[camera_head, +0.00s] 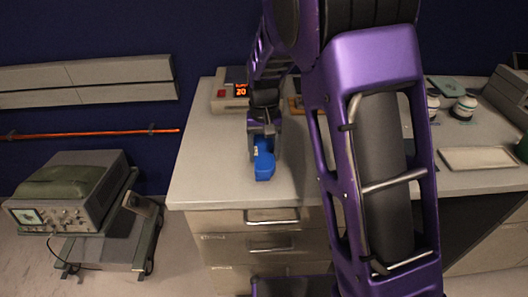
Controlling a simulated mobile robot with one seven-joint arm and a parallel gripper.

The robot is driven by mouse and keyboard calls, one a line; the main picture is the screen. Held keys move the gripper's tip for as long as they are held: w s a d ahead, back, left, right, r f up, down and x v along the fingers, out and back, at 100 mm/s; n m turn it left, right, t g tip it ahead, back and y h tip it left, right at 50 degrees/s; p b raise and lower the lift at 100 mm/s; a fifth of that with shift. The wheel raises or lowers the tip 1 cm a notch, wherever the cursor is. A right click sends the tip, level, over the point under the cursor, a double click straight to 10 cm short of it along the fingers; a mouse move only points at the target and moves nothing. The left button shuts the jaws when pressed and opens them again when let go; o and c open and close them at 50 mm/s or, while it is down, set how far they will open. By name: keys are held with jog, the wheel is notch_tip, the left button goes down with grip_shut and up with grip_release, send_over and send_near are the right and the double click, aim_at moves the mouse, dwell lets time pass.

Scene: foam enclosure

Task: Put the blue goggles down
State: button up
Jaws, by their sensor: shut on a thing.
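The blue goggles (264,168) are a small bright blue shape at the left part of the grey counter (205,180). My gripper (262,146) points down from above and is shut on the goggles. The goggles hang at or just above the counter top; I cannot tell whether they touch it. The finger tips are small and partly merge with the goggles in this view.
A device with a red display (232,91) stands behind the gripper on the counter. A white tray (478,159) and small jars (463,108) are at the right. Bare counter lies left of the goggles. An instrument on a cart (68,193) stands at the left.

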aim_at(265, 150)
jog(key=shift+f, duration=0.2)
jog(key=o, duration=1.4)
jog(key=shift+c, duration=0.2)
jog(key=shift+r, duration=0.15)
notch_tip(265, 150, up, 12)
jog(key=p, duration=0.1)
jog(key=shift+r, duration=0.15)
